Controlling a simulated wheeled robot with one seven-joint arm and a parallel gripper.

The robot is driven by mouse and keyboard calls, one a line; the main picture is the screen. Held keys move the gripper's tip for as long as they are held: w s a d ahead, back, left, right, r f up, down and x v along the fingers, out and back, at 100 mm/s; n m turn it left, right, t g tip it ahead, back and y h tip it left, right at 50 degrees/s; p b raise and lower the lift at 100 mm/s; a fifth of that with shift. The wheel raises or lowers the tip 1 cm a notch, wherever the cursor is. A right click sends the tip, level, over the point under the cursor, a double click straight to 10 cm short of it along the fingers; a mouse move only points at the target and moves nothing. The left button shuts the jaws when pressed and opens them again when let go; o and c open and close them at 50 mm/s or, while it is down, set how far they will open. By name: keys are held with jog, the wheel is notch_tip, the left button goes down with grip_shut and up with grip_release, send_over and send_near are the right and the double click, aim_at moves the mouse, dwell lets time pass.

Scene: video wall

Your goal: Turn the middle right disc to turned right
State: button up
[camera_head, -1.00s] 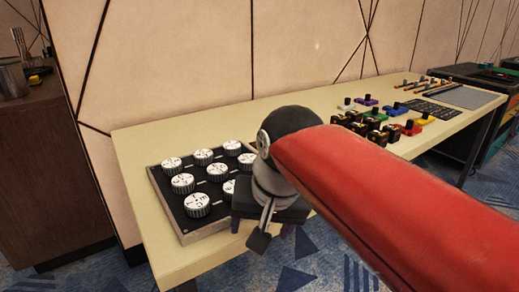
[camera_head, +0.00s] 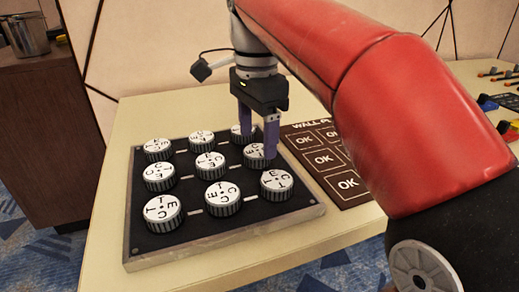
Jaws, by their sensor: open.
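The board (camera_head: 135,236) is dark with a pale frame and carries three rows of three white-topped, ribbed discs with black letters. The middle right disc (camera_head: 254,156) is in the right column, partly hidden by a finger. My gripper (camera_head: 258,146) points down over this disc with two purple fingers apart. One finger is in front of the top right disc (camera_head: 237,131); the other overlaps the right side of the middle right disc. I cannot tell whether the fingers touch it. The letters on its top are partly covered.
A dark brown panel with several OK squares (camera_head: 322,159) lies right of the board. My red arm crosses above it and hides much of the table's right side. Coloured items (camera_head: 488,104) stand at the far right. A metal pot (camera_head: 25,35) is on a brown cabinet at left.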

aim_at(257, 156)
jog(key=shift+f, duration=1.45)
jog(key=c, duration=1)
jog(key=shift+r, duration=0.1)
